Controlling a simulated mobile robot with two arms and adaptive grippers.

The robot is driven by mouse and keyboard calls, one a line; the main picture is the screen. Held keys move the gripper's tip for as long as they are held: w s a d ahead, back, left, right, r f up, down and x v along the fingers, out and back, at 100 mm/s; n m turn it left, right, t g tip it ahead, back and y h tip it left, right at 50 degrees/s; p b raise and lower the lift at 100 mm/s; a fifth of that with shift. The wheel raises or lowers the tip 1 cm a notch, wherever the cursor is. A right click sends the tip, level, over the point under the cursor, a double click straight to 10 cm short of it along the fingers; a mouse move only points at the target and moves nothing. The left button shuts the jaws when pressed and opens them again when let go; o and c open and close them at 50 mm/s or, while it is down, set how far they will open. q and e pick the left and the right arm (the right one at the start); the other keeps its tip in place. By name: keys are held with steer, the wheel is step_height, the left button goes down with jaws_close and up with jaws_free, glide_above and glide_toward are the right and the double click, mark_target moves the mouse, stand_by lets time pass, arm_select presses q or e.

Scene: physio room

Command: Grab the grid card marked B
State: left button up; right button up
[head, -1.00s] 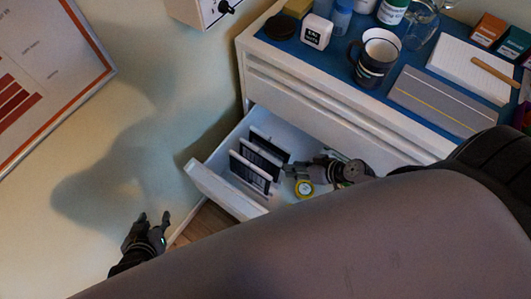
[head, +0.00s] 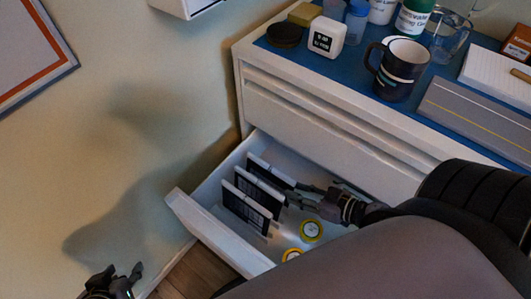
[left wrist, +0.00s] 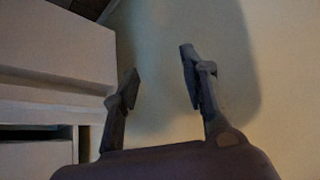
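Several dark cards with white top edges stand on edge in a row in the open drawer (head: 190,218). The front card (head: 246,205) shows a pale grid-like print; another card (head: 265,175) stands behind it. No letter is legible, so I cannot tell which is B. My right gripper (head: 302,196) is inside the drawer, just right of the cards, fingers pointing left at them and apart. I cannot tell whether it touches a card. My left gripper (head: 122,277) is low at the left, outside the drawer, empty and open; its spread fingers show in the left wrist view (left wrist: 160,85).
Yellow-rimmed round items (head: 311,230) lie on the drawer floor near my right gripper. The blue cabinet top (head: 340,62) holds a mug (head: 398,72), a white timer-like cube (head: 326,37), bottles and a notepad (head: 497,75). A wall stands at the left.

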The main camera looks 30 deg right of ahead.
mark_target(280, 186)
steer(key=x, duration=0.7)
steer(key=shift+a+r, duration=0.1)
steer(key=shift+a, duration=0.05)
jaws_close()
stand_by(0.4)
